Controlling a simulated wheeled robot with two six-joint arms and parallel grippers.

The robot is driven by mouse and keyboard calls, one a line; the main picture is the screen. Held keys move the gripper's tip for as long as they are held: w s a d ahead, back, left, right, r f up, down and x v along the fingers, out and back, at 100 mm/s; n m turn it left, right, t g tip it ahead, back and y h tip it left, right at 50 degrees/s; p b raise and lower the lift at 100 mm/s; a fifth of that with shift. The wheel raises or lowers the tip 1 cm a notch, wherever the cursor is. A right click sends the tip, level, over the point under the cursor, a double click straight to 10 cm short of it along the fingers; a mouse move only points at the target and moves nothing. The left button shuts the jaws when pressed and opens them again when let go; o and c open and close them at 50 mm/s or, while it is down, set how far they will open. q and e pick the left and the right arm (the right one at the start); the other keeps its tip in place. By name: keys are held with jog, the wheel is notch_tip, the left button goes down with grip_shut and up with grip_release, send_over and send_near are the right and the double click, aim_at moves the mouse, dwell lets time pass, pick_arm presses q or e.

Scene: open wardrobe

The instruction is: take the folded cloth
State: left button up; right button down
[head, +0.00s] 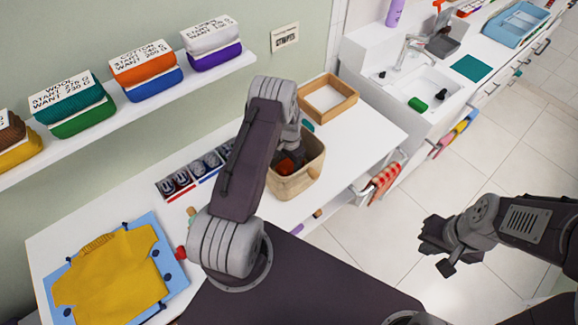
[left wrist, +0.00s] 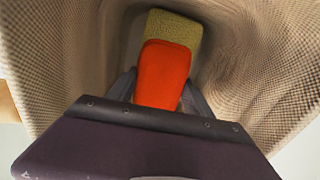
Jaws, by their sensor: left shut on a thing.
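A woven tan basket (head: 297,183) stands on the white worktop, and its inner wall fills much of the left wrist view (left wrist: 235,60). My left gripper (left wrist: 160,98) is down inside it, shut on a folded orange-red cloth (left wrist: 165,70). In the head view a little of this cloth (head: 291,163) shows beside my arm, which hides the gripper there. A folded yellow-olive cloth (left wrist: 175,27) lies just beyond the orange-red one in the basket. My right gripper (head: 441,250) is open and empty over the tiled floor at the right.
A wooden tray (head: 328,84) stands behind the basket. A yellow shirt (head: 112,277) lies on a blue board at the left. A wall shelf (head: 120,118) holds folded cloths with labels. A sink (head: 425,90) is at the right. Worktop right of the basket is clear.

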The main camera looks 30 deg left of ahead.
aim_at(290, 163)
pick_arm(q)
jog(key=shift+o, duration=1.2)
jog(key=shift+c, duration=1.2)
jog(key=shift+r+p, duration=2.4)
jog(key=shift+r, duration=1.15)
